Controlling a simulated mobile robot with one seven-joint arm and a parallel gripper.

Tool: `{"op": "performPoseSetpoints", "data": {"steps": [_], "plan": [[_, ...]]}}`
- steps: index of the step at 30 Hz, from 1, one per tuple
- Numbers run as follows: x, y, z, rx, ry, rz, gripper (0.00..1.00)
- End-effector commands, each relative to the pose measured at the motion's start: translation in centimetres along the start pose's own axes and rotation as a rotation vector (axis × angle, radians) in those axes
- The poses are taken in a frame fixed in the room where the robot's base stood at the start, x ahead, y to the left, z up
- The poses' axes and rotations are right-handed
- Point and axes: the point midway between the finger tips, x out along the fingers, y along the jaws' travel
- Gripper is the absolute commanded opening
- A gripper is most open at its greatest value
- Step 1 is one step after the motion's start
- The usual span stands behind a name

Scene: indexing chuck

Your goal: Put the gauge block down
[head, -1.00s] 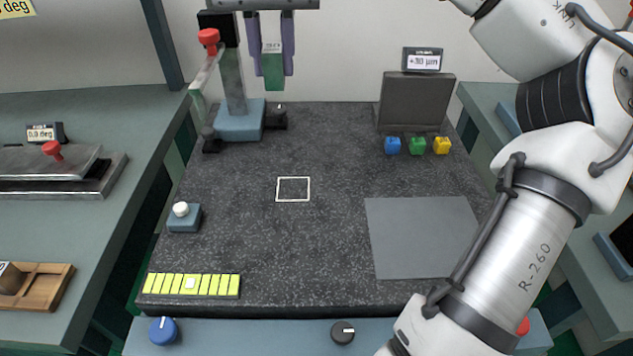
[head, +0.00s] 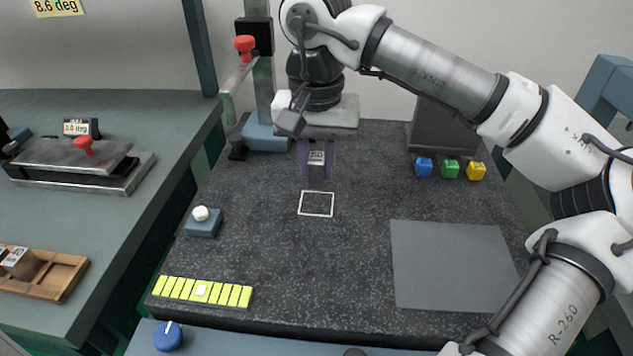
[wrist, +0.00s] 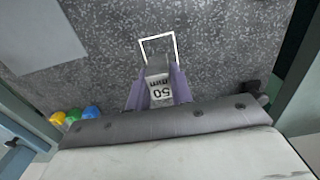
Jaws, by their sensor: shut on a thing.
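My gripper (head: 317,172) is shut on the gauge block (head: 316,173), a grey block with a white label. In the wrist view, the gauge block (wrist: 157,68) shows "50 mm" on its label, between the purple fingers of my gripper (wrist: 158,86). The block hangs upright over the dark granite plate, just behind a white square outline (head: 316,215) in the head view. In the wrist view it covers part of the outline's near edge. Whether its lower end touches the plate cannot be told.
The granite plate (head: 270,250) has free room around the outline. A button box (head: 203,224) and yellow-green strip (head: 202,291) are on the left. A grey mat (head: 450,265) and three coloured cubes (head: 450,169) are on the right. A post with a red knob (head: 244,44) stands behind.

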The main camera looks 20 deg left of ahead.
Motion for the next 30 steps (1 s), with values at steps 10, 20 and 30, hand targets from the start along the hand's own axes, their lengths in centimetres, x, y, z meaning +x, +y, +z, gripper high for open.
{"op": "performPoseSetpoints", "data": {"steps": [10, 20, 30], "plan": [[4.0, 0.0, 0.1, -0.001, -0.002, 0.000, 0.00], [4.6, 0.0, 0.0, 0.000, 0.000, -0.001, 0.00], [4.7, 0.0, 0.0, 0.000, -0.001, -0.001, 0.43]]}}
